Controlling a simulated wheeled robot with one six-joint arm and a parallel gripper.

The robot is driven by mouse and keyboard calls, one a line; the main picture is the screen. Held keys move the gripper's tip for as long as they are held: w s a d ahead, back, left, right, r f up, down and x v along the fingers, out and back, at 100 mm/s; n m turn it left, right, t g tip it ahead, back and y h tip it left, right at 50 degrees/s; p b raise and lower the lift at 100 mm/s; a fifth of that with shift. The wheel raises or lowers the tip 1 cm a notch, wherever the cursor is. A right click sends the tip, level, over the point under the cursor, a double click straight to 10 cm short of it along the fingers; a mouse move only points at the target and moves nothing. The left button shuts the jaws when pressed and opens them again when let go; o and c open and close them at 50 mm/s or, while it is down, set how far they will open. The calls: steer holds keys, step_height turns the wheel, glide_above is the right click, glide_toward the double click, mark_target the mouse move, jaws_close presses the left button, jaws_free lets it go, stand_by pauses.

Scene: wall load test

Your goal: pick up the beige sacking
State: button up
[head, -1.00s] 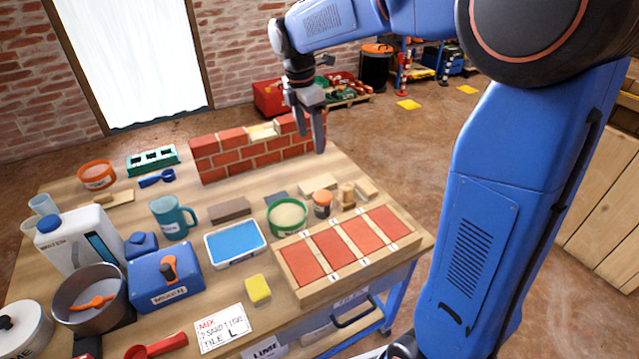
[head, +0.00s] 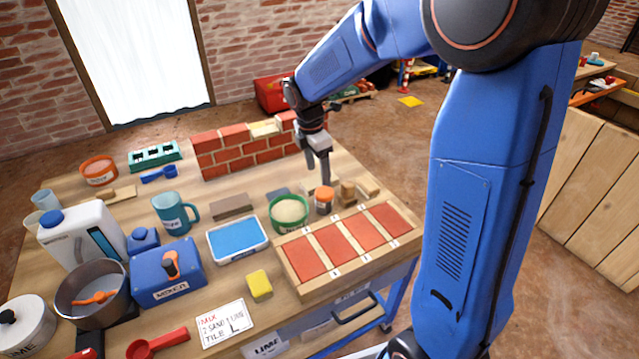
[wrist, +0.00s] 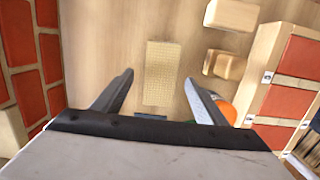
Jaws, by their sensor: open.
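The beige sacking (wrist: 161,72) is a small woven rectangle lying flat on the wooden bench top. In the wrist view it lies between and slightly beyond my open fingers, with bare wood on both sides. My gripper (wrist: 159,80) is open and empty, pointing down above the sacking. In the head view my gripper (head: 320,178) is low over the bench behind the orange-lidded jar, and its fingers hide most of the sacking. The wrist view does not show clearly how high the fingertips are above it.
A brick wall (head: 238,155) stands left of my gripper. The orange-lidded jar (head: 324,201) and a green-rimmed sand tub (head: 289,214) are close in front. Small wooden blocks (wrist: 225,65) lie to the right, near a wooden frame with red tiles (head: 322,257).

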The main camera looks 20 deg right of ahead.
mark_target(319, 180)
steer(key=shift+d+f, duration=0.15)
steer(key=shift+f, duration=1.15)
steer(key=shift+c, duration=0.2)
steer(key=c, duration=1.1)
steer(key=shift+r, duration=0.15)
step_height(319, 180, up, 10)
